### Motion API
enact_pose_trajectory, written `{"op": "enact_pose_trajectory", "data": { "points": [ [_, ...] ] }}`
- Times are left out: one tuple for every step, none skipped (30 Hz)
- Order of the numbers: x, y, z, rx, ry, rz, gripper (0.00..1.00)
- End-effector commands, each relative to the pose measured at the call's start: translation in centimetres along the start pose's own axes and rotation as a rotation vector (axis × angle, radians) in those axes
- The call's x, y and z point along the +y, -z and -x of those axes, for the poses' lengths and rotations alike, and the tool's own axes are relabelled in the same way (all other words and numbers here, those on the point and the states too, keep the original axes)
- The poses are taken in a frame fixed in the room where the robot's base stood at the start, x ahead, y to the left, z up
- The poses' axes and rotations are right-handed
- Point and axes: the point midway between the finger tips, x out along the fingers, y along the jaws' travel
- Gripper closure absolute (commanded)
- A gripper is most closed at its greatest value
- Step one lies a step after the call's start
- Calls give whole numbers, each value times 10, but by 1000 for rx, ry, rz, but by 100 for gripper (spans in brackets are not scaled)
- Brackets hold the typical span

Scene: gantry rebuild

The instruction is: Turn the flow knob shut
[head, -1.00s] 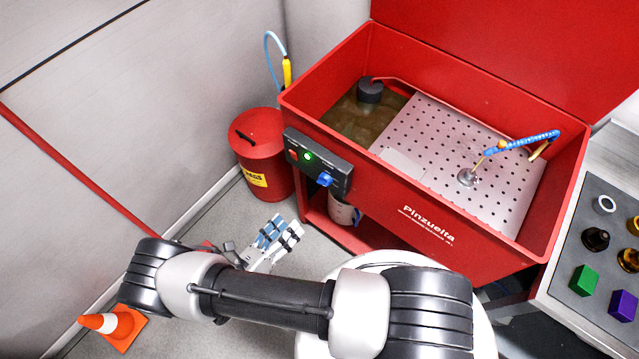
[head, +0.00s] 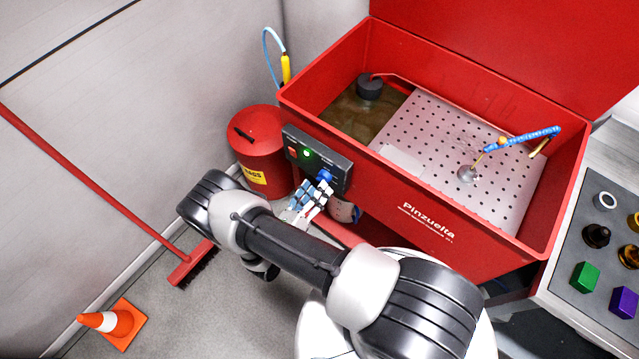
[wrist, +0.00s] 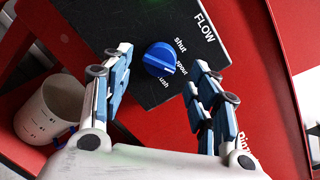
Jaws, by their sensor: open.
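The blue flow knob (wrist: 160,58) sits on the black control panel (wrist: 105,18) in the wrist view. The panel reads FLOW, with the labels shut, spout and a partly hidden one ending in "ush". The knob's pale mark is at its lower right, nearest the spout label. My gripper (wrist: 161,66) is open, one finger on each side of the knob, apparently not touching it. In the head view the knob (head: 325,175) shows just beyond the fingertips of my gripper (head: 321,186).
The red parts washer (head: 470,227) holds a perforated tray and a blue hose (head: 535,138). A red bin (head: 256,150) stands left of the panel. A white container (wrist: 50,110) is below it. A red broom (head: 95,180) and orange cone (head: 118,322) are at left.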

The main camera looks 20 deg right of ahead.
Motion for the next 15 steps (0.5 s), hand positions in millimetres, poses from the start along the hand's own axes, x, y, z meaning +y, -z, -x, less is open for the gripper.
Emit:
{"op": "enact_pose_trajectory", "data": {
  "points": [
    [-1, 1, -9, 3, 4, -1, 45],
    [0, 1, -13, 2, 4, -1, 45],
    [0, 0, -17, 2, 3, 0, 45],
    [0, 0, -20, 1, 2, 0, 45],
    [0, 0, -23, 2, 3, 0, 45],
    [0, 0, -26, 1, 2, 0, 45],
    [0, 0, -27, 0, 1, 0, 45],
    [0, 0, -28, 0, 1, 0, 45],
    [0, 0, -30, 0, 1, 0, 45],
    [0, 0, -30, 0, 1, 0, 45],
    [0, 0, -31, 0, 1, 0, 45],
    [0, 0, -31, 0, 1, 0, 45],
    [0, 0, -31, 0, 0, 0, 45],
    [0, 0, -31, 0, 0, 0, 45],
    [0, 0, -31, 0, 0, 0, 45]
  ]
}}
